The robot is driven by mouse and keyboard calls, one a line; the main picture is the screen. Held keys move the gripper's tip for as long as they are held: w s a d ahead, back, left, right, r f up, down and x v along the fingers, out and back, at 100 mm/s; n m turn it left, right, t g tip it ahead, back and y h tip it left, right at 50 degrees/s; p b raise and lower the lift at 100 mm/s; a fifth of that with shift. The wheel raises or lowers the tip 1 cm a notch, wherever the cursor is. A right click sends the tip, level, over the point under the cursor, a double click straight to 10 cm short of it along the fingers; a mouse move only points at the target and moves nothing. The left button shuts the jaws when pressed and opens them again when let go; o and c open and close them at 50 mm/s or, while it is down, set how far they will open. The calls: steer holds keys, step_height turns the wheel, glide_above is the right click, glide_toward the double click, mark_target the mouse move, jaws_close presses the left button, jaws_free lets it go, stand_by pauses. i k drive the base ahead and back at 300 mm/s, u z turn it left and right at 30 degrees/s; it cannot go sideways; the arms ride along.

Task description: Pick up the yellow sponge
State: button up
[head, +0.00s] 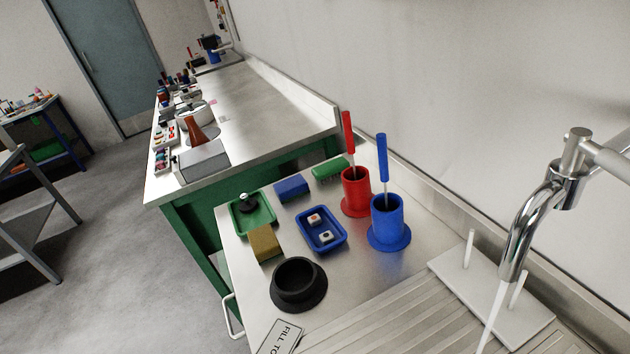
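The yellow sponge (265,243) lies on the steel counter (370,275) beside the sink, near the counter's left edge. It looks like a small brownish-yellow block. A black round bowl (298,284) stands just in front of it, and a green tray (251,214) with a dark knobbed item lies just behind it. A blue tray (321,231) with two small pale blocks is to its right. My gripper is not in view.
A blue sponge (291,188), a green sponge (329,168), a red brush holder (355,192) and a blue brush holder (389,222) stand behind. A chrome tap (532,220) rises at right, above a peg board (492,290). A second bench (270,110) extends beyond. Open floor (90,250) lies left.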

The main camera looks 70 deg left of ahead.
mark_target(266, 247)
steer(key=u, duration=0.1)
steer(key=k, duration=0.7)
steer(key=u, duration=0.95)
steer(key=i, duration=1)
steer(key=u, duration=0.05)
